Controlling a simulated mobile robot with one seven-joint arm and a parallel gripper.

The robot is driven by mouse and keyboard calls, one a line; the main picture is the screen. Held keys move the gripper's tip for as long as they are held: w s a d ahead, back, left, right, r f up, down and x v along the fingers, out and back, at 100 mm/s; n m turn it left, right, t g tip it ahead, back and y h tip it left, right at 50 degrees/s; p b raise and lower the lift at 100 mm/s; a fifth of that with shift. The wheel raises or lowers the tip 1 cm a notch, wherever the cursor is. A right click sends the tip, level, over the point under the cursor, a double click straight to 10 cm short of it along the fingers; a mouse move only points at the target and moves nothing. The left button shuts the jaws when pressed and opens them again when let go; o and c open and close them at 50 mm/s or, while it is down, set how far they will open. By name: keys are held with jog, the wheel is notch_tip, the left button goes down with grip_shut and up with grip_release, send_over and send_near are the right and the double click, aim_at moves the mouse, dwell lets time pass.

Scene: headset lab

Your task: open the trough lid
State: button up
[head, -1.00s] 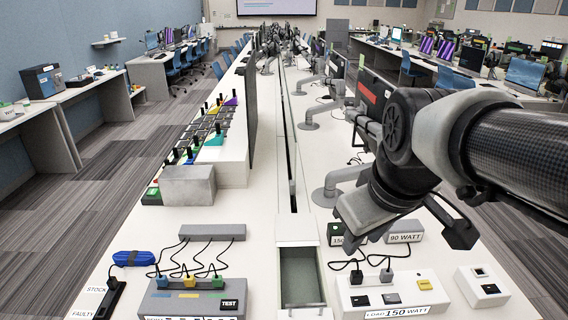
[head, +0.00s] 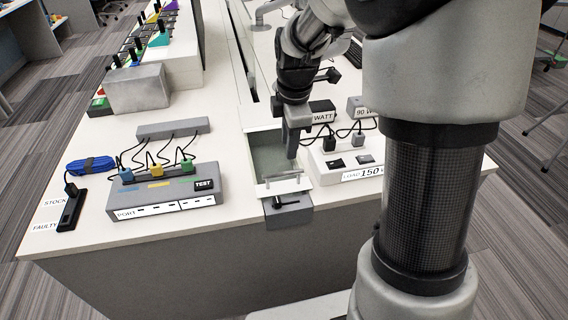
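The trough (head: 254,150) runs along the middle of the white bench, with its grey-green inside showing near the bench's front edge. I cannot tell whether a clear panel covers this stretch. At its front end a white plate (head: 264,189) carries a pale bar handle (head: 283,181); it looks like the lid's front part. My gripper (head: 291,155) points down over the right side of the trough, just behind the handle. It appears apart from the handle and holds nothing visible. Its fingers overlap from this angle, so their opening is hidden.
A grey block with a black lever (head: 288,207) sits below the plate at the bench edge. Left is the grey port box (head: 160,195) with coloured plugs and cables. Right is the white load box (head: 335,172), close to my gripper. A metal block (head: 138,90) stands farther back.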

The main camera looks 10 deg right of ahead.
aim_at(287, 172)
jog(key=f, duration=0.3)
jog(key=w+f+b, duration=0.1)
jog(key=f, duration=0.3)
jog(key=w+f+b, duration=0.1)
jog(key=f, duration=0.2)
jog(key=shift+f, duration=0.3)
grip_shut()
